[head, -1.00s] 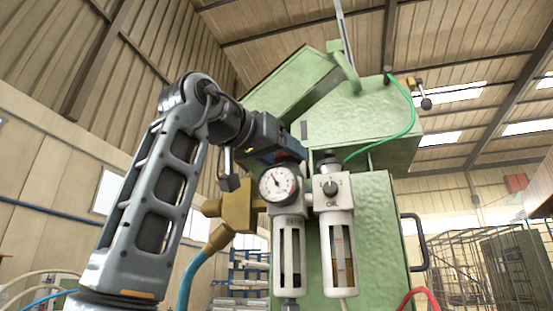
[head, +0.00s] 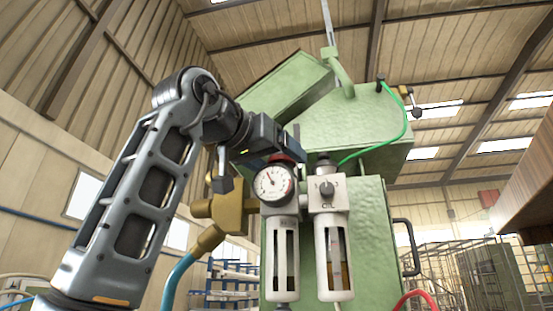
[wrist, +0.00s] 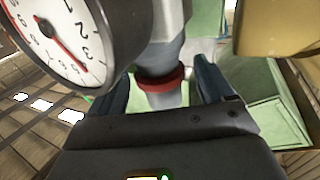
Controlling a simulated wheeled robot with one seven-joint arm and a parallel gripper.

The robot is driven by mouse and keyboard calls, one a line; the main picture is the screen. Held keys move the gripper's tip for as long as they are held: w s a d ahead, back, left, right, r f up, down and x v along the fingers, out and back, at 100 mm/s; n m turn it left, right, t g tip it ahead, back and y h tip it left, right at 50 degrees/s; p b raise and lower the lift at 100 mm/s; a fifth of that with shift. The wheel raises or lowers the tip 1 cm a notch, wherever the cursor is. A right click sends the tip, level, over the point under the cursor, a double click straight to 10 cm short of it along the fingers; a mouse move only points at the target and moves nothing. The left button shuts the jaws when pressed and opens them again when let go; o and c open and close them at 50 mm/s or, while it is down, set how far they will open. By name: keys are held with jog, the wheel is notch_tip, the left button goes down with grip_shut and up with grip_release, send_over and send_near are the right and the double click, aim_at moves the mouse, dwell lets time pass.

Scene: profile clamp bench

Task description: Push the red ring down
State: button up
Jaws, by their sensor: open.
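The red ring (wrist: 160,81) circles a grey cylindrical stem between my fingers in the wrist view. In the head view a bit of red (head: 286,157) shows just above the pressure gauge, mostly hidden by my gripper. My gripper (wrist: 162,74) is open, with one dark blue finger on each side of the stem. I cannot tell whether the fingers touch the ring. In the head view my gripper (head: 290,147) sits above the gauge, by the green machine's front.
The round gauge (head: 273,182) is close beside my gripper. A brass fitting (head: 227,212) is at its left in the head view, and a second regulator (head: 328,192) at its right. The green machine (head: 372,230) stands behind. A brown edge (head: 520,205) juts in at right.

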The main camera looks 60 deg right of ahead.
jog(key=a+b, duration=0.2)
jog(key=a, duration=0.6)
jog(key=shift+w, duration=0.15)
dwell(0.5)
